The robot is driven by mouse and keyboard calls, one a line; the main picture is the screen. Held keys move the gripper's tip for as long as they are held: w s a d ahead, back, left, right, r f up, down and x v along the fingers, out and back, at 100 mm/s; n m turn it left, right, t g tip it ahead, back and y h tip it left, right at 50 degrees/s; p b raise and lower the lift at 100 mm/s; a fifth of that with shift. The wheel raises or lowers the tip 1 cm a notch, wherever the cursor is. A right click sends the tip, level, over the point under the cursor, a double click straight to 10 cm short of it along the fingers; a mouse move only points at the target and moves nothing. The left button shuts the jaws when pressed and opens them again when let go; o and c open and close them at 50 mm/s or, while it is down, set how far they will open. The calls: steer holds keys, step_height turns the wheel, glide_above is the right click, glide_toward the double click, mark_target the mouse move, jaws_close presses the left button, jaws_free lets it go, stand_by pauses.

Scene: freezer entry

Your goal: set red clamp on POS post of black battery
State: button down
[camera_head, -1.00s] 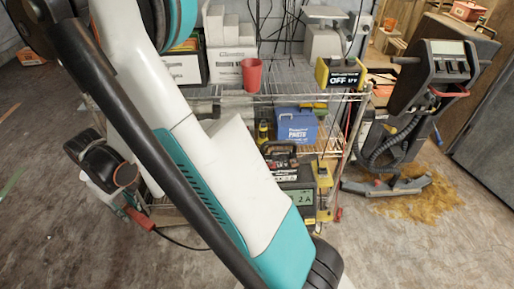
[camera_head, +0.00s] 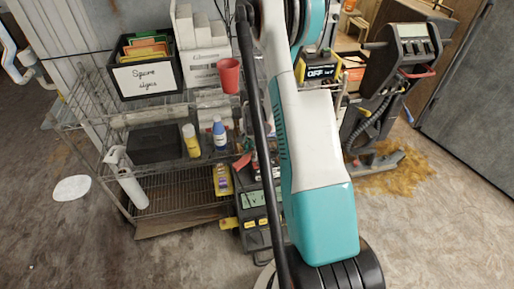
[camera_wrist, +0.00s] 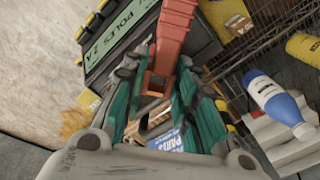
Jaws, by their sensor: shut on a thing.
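The red clamp (camera_wrist: 175,35) is between the teal-sided fingers of my gripper (camera_wrist: 160,75) in the wrist view. My gripper is shut on it, and the clamp's red body reaches away past the fingertips. A red piece also shows beside my arm in the head view (camera_head: 243,161); the gripper itself is hidden there behind my arm. I cannot clearly make out the black battery or its POS post in either view. A dark unit with a green display (camera_wrist: 124,32) lies beyond the clamp; it also shows in the head view (camera_head: 257,198).
A wire shelf rack (camera_head: 178,182) holds a yellow bottle (camera_head: 191,141), a blue-and-white bottle (camera_head: 219,134), a red cup (camera_head: 229,75) and a file box (camera_head: 147,68). A blue box (camera_wrist: 166,140) shows between my fingers. A wheeled machine (camera_head: 385,90) stands at right.

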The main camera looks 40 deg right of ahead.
mark_target(257, 166)
steer(key=shift+s+d+f+m, duration=0.15)
steer(key=shift+s+d+m, duration=0.1)
steer(key=shift+d, duration=0.15)
steer(key=shift+s+d+f+m, duration=0.1)
steer(key=shift+d+m, duration=0.15)
steer(key=shift+d, duration=0.1)
steer(key=shift+a, duration=0.1)
steer(key=shift+f+b, duration=0.25)
steer(key=shift+b, duration=0.25)
step_height(257, 166, down, 4)
steer(key=b, duration=0.3)
steer(key=shift+r, duration=0.2)
steer(key=shift+b, duration=0.85)
stand_by(0.8)
steer(key=shift+f+b, duration=1.3)
steer(key=shift+b, duration=0.05)
steer(key=c, duration=1.2)
jaws_free()
